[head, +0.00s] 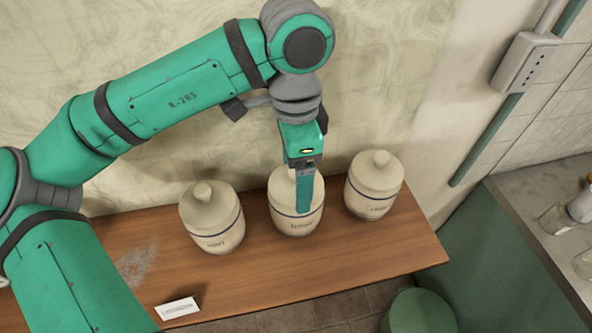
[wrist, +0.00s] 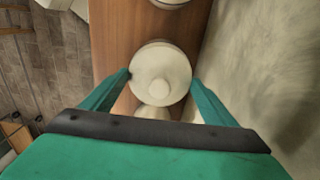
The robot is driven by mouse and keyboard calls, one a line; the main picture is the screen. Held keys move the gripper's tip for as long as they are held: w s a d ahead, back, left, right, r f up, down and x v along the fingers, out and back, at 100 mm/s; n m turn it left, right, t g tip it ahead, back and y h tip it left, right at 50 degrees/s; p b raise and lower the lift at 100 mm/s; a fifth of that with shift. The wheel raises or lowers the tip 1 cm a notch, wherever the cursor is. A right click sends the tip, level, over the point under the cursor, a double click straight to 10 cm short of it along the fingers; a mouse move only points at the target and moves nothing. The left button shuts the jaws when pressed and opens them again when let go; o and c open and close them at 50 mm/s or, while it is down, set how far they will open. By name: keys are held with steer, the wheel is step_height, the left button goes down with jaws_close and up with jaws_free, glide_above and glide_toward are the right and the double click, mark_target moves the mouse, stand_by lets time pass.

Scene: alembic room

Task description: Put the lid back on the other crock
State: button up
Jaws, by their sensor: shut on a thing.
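Three cream crocks with blue bands stand in a row on a wooden shelf (head: 340,262): left crock (head: 213,232), middle crock (head: 283,217) and right crock (head: 374,203). The left and right crocks have knobbed lids on. My gripper (head: 305,205) points down over the middle crock, one finger showing in front of it and hiding part of its top. In the wrist view, my fingers press on opposite sides of a round cream lid (wrist: 147,68) with a central knob. The lid sits at the middle crock's top; any gap beneath it is hidden.
A small white card (head: 177,308) lies at the shelf's front left. The wall stands close behind the crocks, and the neighbouring crocks flank my gripper. A green round stool (head: 418,312) and a counter (head: 545,235) with glassware are at the right.

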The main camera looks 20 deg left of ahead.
mark_target(286, 220)
steer(key=o, duration=1.1)
steer(key=shift+s, duration=0.1)
steer(key=shift+f, duration=0.25)
steer(key=shift+f, duration=2.25)
stand_by(3.0)
steer(key=shift+r, duration=0.15)
steer(key=shift+r, duration=0.5)
